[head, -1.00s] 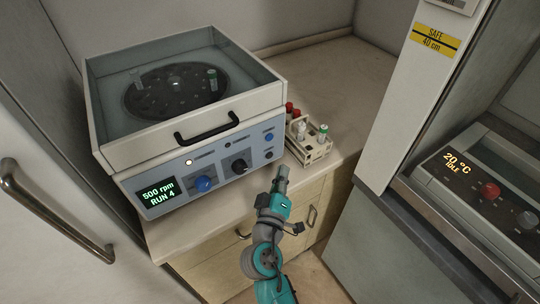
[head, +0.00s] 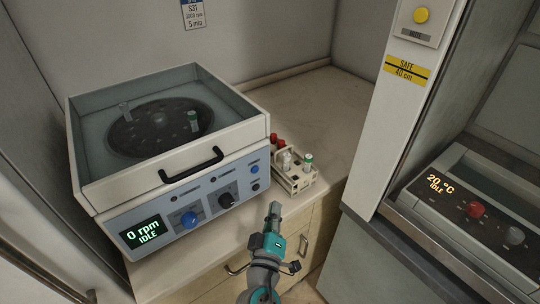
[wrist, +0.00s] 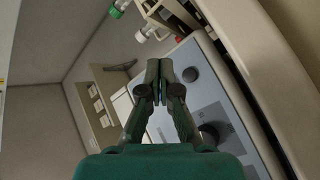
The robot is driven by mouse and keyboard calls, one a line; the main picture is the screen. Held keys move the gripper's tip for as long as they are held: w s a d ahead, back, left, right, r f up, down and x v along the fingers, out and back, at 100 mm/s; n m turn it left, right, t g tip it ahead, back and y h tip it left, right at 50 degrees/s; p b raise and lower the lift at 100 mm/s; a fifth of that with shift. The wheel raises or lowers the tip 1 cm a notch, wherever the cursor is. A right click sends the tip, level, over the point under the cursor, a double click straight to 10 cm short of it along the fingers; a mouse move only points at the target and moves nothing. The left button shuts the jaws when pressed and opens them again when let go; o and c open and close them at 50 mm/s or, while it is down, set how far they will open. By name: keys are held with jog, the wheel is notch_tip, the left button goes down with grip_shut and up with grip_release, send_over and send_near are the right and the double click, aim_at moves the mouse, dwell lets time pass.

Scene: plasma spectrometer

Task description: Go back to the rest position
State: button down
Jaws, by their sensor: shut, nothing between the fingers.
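My gripper (head: 274,211) is shut and empty in the head view, in front of the bench edge, right of the centrifuge's front panel. In the wrist view my gripper (wrist: 160,64) has its fingers pressed together, with nothing between them. The centrifuge (head: 160,203) has a clear-walled top with a dark rotor (head: 155,126) and tubes in it. Its display (head: 142,233) reads 0 rpm, IDLE. The tube rack (head: 297,182) stands on the bench beyond my gripper, with red-, white- and green-topped tubes; it also shows at the top of the wrist view (wrist: 177,12).
A white pillar (head: 393,115) with a SAFE 40 cm label stands at the right. Beyond it is a unit (head: 458,205) reading 20 °C, IDLE. Drawers with handles are below the bench. The bench top behind the rack (head: 315,105) is clear.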

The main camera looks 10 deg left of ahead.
jog(key=s+d+f+m+g+y, duration=0.2)
jog(key=s+d+f+g, duration=0.2)
jog(key=s+d+f, duration=1.2)
jog(key=s+d+r+m+h, duration=0.1)
jog(key=s+d+r+m, duration=0.2)
jog(key=s, duration=0.5)
jog(key=s+d+r+m+h, duration=0.1)
jog(key=s+d+r, duration=0.3)
jog(key=s, duration=0.4)
jog(key=s+d+r+m+h, duration=0.1)
jog(key=s+d+r+m, duration=0.2)
jog(key=s, duration=0.5)
jog(key=shift+s+d+r+m, duration=0.25)
jog(key=shift+s+d+m, duration=0.15)
jog(key=shift+d+m, duration=0.45)
